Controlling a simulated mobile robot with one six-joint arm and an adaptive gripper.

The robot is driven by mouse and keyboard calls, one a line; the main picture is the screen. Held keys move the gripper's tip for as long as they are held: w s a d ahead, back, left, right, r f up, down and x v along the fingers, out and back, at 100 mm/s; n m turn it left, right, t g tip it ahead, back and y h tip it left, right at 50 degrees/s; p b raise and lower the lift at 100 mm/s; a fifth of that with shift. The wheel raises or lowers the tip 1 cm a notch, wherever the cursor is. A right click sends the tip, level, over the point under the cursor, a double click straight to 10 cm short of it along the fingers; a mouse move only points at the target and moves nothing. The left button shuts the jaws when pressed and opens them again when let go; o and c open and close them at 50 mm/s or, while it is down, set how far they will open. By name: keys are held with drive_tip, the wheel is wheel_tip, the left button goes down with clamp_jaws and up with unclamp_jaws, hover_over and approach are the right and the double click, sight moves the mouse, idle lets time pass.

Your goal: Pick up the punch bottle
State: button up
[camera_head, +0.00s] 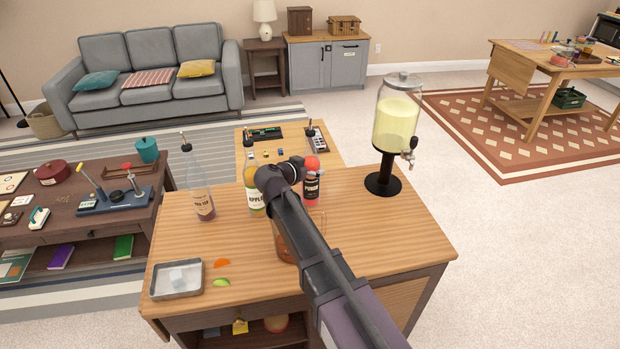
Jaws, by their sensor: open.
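The punch bottle (311,188), red with a dark label, stands upright on the wooden bar cart (400,235), just right of my arm's end. My gripper (297,165) is open, small and dark in this view, at the upper left side of the punch bottle. I cannot tell whether they touch. My arm crosses the cart from the lower right and hides part of the area in front of the bottle.
An apple bottle (253,190) stands close left of my gripper, and another pourer bottle (201,195) farther left. A glass pitcher (283,246) is partly behind my arm. A drink dispenser (397,118) stands right. A metal tray (153,283) lies front left.

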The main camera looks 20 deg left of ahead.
sight(307, 138)
drive_tip(key=c, duration=1.1)
drive_tip(key=shift+r, duration=0.15)
wheel_tip(307, 138, up, 10)
drive_tip(key=p, duration=1)
idle(0.4)
drive_tip(key=shift+r+p, duration=2.9)
drive_tip(key=shift+p, duration=0.1)
